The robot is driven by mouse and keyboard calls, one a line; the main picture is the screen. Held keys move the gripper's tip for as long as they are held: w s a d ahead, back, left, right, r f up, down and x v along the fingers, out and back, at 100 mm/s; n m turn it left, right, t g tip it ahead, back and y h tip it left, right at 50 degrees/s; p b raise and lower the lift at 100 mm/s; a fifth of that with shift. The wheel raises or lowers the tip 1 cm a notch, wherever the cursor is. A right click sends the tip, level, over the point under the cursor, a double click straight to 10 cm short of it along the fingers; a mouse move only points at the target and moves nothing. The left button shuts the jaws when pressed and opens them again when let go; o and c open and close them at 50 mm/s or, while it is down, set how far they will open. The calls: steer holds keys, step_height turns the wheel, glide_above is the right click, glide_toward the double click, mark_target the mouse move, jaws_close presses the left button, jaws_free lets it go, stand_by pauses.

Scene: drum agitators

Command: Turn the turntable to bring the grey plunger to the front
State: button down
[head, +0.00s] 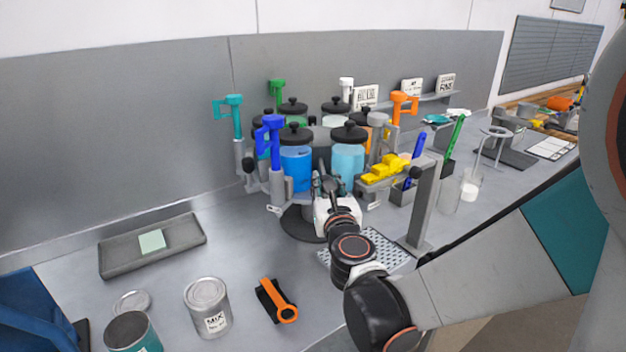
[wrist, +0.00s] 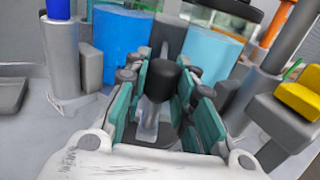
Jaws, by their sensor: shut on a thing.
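The turntable (head: 298,224) carries jars with black lids, ringed by coloured plungers in grey holders. What looks like the grey plunger (head: 377,125) is on its right side, near the orange plunger (head: 404,100). The blue plunger (head: 270,130) is at front left; the teal one (head: 234,104) is farther left. My gripper (head: 324,186) is at the turntable's front, below the light blue jar (head: 348,158). In the wrist view, its teal-padded fingers are shut on a black-topped knob (wrist: 166,82). The knob's lower mounting is partly hidden.
A grey post (head: 424,205) stands close right of my gripper, with yellow pieces (head: 385,170) beside it. A perforated plate (head: 378,248) lies below my arm. A mix can (head: 207,306), orange tool (head: 277,301) and grey tray (head: 118,265) occupy the front left.

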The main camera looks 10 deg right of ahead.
steer(key=c, duration=1.3)
jaws_free()
steer(key=shift+c, duration=0.2)
steer(key=shift+s, duration=0.15)
steer(key=s, duration=1.2)
steer(key=shift+a, duration=0.3)
